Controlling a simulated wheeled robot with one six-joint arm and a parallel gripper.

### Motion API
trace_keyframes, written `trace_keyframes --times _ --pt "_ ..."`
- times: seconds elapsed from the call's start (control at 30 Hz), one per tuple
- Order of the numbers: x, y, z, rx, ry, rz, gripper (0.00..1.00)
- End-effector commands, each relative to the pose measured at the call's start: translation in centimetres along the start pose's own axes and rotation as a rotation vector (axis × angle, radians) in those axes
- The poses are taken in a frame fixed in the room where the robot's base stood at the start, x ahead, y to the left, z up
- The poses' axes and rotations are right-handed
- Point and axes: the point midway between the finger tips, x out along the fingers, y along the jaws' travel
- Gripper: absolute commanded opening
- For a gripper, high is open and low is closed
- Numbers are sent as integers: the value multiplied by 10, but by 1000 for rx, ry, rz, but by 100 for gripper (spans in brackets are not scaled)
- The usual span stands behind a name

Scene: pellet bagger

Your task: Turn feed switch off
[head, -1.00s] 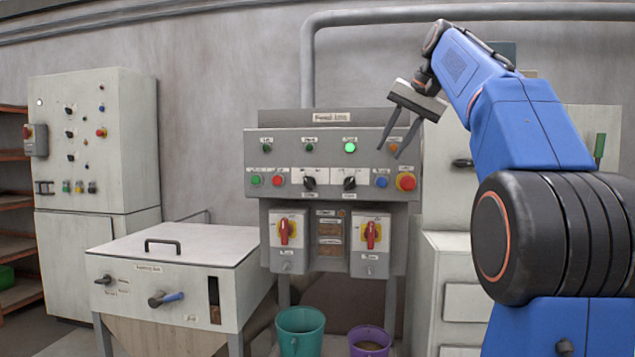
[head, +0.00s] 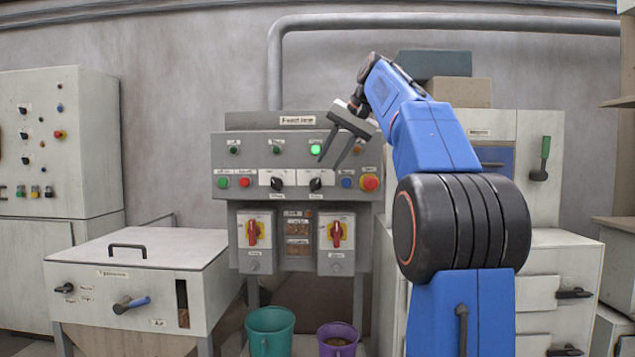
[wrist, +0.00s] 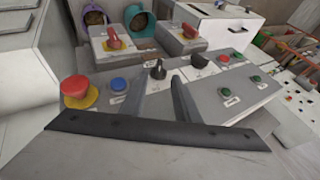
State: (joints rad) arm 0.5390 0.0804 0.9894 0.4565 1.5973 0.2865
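The grey control panel (head: 225,165) stands against the wall. Its lower row has two black selector knobs, a left one (head: 277,184) and a right one (head: 315,184), each on a white plate. Below hang two switch boxes with red handles on yellow plates, left (head: 253,232) and right (head: 337,234). The labels are too small to read, so I cannot tell which is the feed switch. My gripper (head: 329,163) is open and empty in front of the panel's upper right part. In the wrist view the right knob (wrist: 157,70) appears just beyond the parted fingers (wrist: 168,100).
A red mushroom button (head: 369,183) and a blue button (head: 346,183) sit right of the knobs. A green lamp (head: 315,150) is lit. A teal bucket (head: 270,335) and a purple bucket (head: 338,342) stand below. A lidded hopper (head: 140,250) is at the left.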

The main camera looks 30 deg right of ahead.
Motion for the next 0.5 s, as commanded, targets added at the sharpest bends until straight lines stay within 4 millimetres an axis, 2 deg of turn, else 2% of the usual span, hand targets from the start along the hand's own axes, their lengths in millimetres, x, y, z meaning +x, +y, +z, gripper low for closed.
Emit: trace_keyframes --times 0.3,0.5 --pt "56 0 1 -1 -3 1 29" --pt "78 0 0 -1 -1 0 29"
